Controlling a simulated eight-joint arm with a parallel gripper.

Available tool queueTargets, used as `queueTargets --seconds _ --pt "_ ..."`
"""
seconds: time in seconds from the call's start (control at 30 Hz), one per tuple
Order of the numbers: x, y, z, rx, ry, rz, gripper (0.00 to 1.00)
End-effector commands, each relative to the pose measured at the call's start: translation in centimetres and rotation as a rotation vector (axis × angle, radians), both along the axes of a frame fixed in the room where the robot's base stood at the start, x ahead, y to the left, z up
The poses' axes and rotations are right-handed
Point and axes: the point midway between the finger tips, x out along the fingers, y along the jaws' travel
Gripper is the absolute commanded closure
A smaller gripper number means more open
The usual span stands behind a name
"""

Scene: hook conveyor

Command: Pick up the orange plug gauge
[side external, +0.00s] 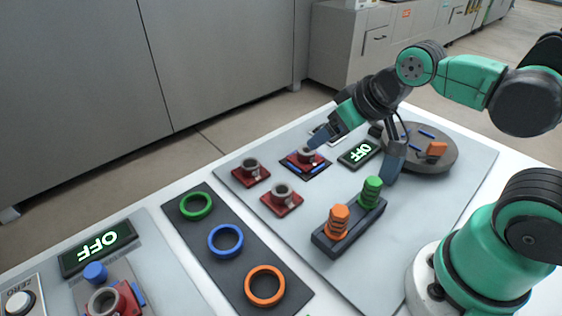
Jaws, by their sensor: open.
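The orange plug gauge (337,222) stands upright in the near-left end of a dark holder (325,244). A green plug gauge (371,190) stands in the other end of the same holder. My gripper (352,152) is open, with its two fingers spread wide, beyond the holder. One finger is near a red block with a grey ring, and the other is just behind the green plug gauge. My gripper is apart from the orange plug gauge, and nothing shows between its fingers.
Red blocks with grey rings (282,197) stand left of the holder. A dark round turntable (449,158) carries an orange piece. A display reading OFF (360,152) lies below my gripper. Green, blue and orange rings lie on a dark mat (265,250). Grey board right of the holder is clear.

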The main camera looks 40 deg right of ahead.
Motion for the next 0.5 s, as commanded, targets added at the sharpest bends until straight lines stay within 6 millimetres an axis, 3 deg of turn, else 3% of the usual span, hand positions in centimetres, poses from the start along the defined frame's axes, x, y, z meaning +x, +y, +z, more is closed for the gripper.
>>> queueTargets --seconds 0.23,0.5 --pt "-0.6 1.0 -0.8 -0.017 0.075 0.063 0.29" --pt "-5.8 5.1 -3.9 -0.137 0.514 0.436 0.29"
